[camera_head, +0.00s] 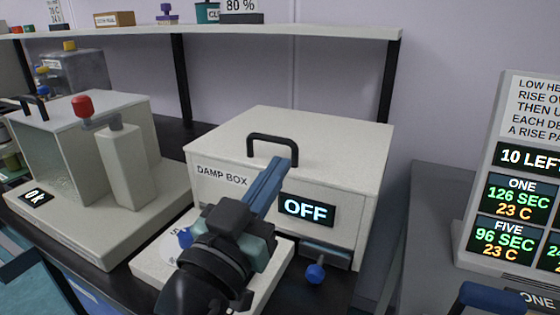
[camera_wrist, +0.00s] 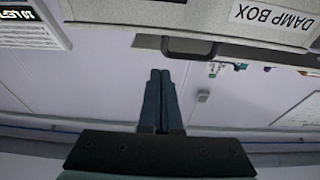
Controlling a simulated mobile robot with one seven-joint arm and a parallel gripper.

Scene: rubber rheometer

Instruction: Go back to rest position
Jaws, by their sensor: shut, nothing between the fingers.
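My gripper (camera_head: 274,174) is in front of the damp box (camera_head: 240,130), its blue fingers pointing up toward the black handle on the lid. The fingers lie together with nothing between them. In the wrist view the shut fingers (camera_wrist: 160,92) point toward the wall, with the damp box (camera_wrist: 200,16) label upside down along the top edge. The damp box lid looks closed, and its display (camera_head: 307,208) reads OFF. I cannot tell whether the fingers touch the handle (camera_head: 272,146).
A press-like device with a red knob (camera_head: 83,106) stands at the left. A blue knob (camera_head: 316,272) sticks out below the display. A shelf (camera_head: 290,32) runs above. A panel with timers (camera_head: 515,180) stands at the right. The wall behind is bare.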

